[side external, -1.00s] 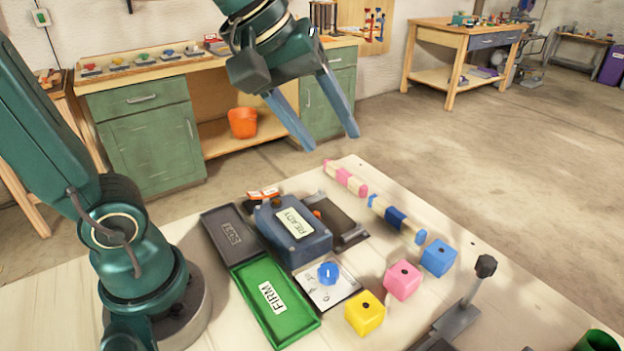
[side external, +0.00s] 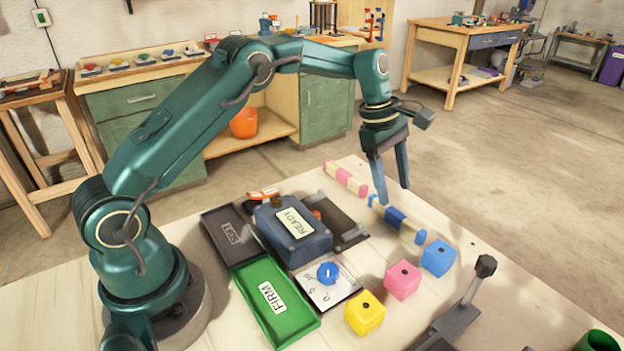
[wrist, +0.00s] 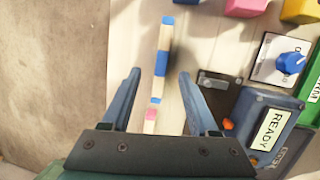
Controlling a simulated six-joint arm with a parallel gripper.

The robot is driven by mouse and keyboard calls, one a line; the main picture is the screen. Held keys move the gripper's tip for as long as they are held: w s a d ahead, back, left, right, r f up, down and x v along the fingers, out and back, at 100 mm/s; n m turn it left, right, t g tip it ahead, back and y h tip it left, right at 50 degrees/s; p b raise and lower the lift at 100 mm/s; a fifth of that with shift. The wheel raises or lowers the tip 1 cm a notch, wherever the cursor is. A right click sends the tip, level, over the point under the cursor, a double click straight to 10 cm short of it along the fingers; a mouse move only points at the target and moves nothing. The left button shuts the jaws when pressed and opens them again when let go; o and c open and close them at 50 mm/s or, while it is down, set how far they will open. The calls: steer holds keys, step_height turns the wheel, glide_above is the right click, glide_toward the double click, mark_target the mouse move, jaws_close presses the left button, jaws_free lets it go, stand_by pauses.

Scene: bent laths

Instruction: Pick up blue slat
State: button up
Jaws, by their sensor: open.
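The blue slat (side external: 396,219) is a pale wooden lath with a blue middle band and blue ends. It lies on the table near its far right edge. In the wrist view the blue slat (wrist: 161,62) runs lengthwise between my fingers and beyond their tips. My gripper (side external: 394,195) points down, open and empty, over the slat's far-left part. One fingertip overlaps that end in the side view, and I see no contact. The wrist view shows both fingers of my gripper (wrist: 160,73), one on each side of the slat's line.
A pink-banded slat (side external: 345,179) lies just beyond the blue slat's far end. Blue (side external: 438,258), pink (side external: 402,280) and yellow (side external: 365,314) blocks stand nearer. The READY device (side external: 293,231), grey SOFT tray (side external: 232,237) and green FIRM tray (side external: 276,303) are to the left.

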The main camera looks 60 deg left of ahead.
mark_target(396, 213)
steer(key=shift+s+x, duration=0.1)
steer(key=shift+x, duration=1.35)
steer(key=shift+s+x, duration=0.15)
steer(key=shift+x, duration=1.25)
steer(key=shift+a, duration=0.15)
